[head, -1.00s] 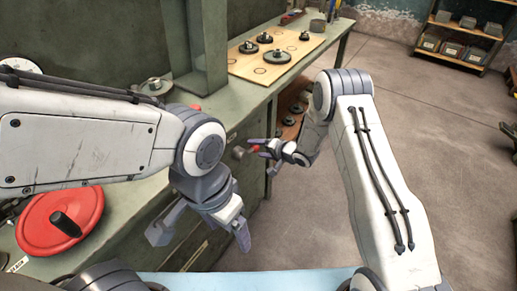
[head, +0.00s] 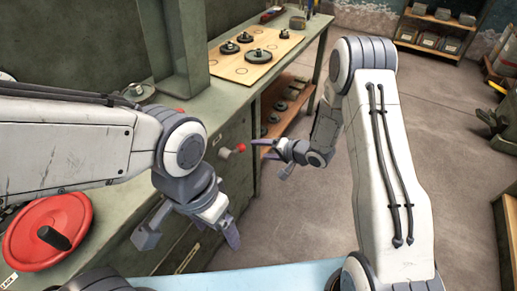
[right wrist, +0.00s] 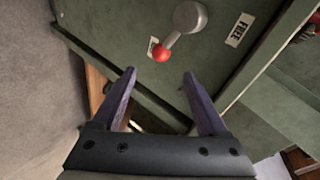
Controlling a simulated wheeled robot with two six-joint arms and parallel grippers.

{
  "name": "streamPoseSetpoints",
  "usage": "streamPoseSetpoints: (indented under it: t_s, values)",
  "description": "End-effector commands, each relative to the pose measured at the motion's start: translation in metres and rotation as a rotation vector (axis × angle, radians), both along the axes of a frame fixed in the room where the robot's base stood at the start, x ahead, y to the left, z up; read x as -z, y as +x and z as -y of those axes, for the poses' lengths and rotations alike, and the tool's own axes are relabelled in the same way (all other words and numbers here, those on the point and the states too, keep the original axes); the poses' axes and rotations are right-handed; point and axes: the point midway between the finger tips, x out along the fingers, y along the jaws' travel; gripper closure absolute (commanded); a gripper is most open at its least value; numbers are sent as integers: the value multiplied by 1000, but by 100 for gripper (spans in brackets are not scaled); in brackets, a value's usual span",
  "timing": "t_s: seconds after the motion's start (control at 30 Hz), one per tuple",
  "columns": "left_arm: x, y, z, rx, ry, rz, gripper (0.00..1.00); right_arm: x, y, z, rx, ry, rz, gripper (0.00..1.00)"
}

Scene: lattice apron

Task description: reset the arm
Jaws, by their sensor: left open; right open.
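My right gripper (head: 270,158) is open and empty in the head view, just right of a lever with a red knob (head: 241,148) on the green bench's front. In the right wrist view, the open fingers (right wrist: 158,75) point toward the same red knob (right wrist: 160,53) and its grey lever arm (right wrist: 184,22). The knob lies beyond the fingertips, and they appear apart from it. My left gripper (head: 188,238) is open and empty, hanging low in front of the bench; part of it is hidden by its own wrist.
A label reading FREE (right wrist: 240,29) is beside the lever. A red handwheel (head: 47,232) is at lower left. A wooden board (head: 258,56) with dark round parts lies on the bench (head: 208,94). Shelves (head: 436,36) stand at the back. The floor at right has open room.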

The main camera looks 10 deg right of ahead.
Motion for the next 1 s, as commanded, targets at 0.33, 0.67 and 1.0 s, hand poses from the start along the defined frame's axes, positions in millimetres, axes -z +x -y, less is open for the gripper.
streamPoseSetpoints:
  t_s: [0.33,0.67,1.0]
  values:
    - [0,0,0,0,0,0,19,0,0,0,0,0,0,24]
    - [0,0,0,0,0,0,19,-29,1,-12,-49,-219,46,24]
    - [0,0,0,0,0,0,19,-130,-105,-39,-337,-829,8,24]
